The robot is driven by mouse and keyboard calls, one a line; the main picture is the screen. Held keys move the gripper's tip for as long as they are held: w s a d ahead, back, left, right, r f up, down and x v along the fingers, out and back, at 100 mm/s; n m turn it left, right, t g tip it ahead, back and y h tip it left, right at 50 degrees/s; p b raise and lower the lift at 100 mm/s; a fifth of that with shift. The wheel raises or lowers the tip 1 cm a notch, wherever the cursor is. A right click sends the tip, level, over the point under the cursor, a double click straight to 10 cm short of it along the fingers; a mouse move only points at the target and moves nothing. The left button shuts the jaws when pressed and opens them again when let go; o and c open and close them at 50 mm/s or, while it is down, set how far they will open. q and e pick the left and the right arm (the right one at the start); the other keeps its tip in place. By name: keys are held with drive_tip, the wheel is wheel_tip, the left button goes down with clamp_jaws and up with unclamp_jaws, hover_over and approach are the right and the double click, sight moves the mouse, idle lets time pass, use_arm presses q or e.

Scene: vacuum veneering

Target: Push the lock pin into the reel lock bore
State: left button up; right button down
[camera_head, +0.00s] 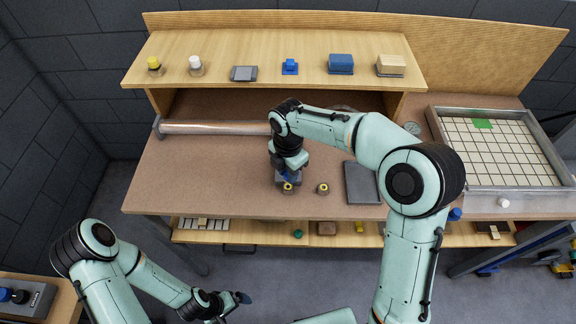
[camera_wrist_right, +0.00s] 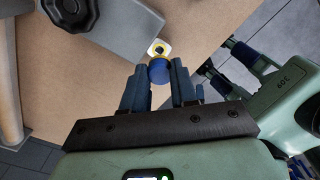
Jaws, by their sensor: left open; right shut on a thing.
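My right gripper (camera_wrist_right: 158,80) is shut on a blue round-headed piece (camera_wrist_right: 158,70), which may be the lock pin. A yellow part and a pale square block with a dark centre (camera_wrist_right: 157,47) show just beyond it; I cannot tell whether they touch it. In the head view the right gripper (camera_head: 288,176) is low over the brown worktop, at a small yellow-topped piece (camera_head: 288,187). A similar yellow-topped piece (camera_head: 323,188) stands to its right. My left gripper (camera_head: 237,299) is open and empty, low in front of the table. I cannot make out the reel lock bore.
A clear roll (camera_head: 215,128) lies at the back left of the worktop (camera_head: 200,170). A grey plate (camera_head: 361,182) lies right of the yellow-topped pieces. A gridded tray (camera_head: 497,150) is at the far right. The shelf above (camera_head: 265,72) holds several small items.

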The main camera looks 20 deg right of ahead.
drive_tip(key=shift+f, duration=0.65)
use_arm(q)
drive_tip(key=shift+s+f, duration=0.25)
drive_tip(key=shift+s, duration=0.05)
drive_tip(key=shift+w+r, duration=0.5)
drive_tip(key=shift+w, duration=0.1)
idle(1.0)
drive_tip(key=shift+s+f, duration=0.55)
use_arm(e)
drive_tip(key=shift+f, duration=1.45)
drive_tip(key=c, duration=0.8)
unclamp_jaws()
use_arm(q)
drive_tip(key=shift+w+r+p, duration=0.7)
drive_tip(key=shift+w+r, duration=0.4)
drive_tip(key=shift+w, duration=0.15)
use_arm(e)
wheel_tip(320, 180, up, 14)
drive_tip(key=shift+f, duration=0.25)
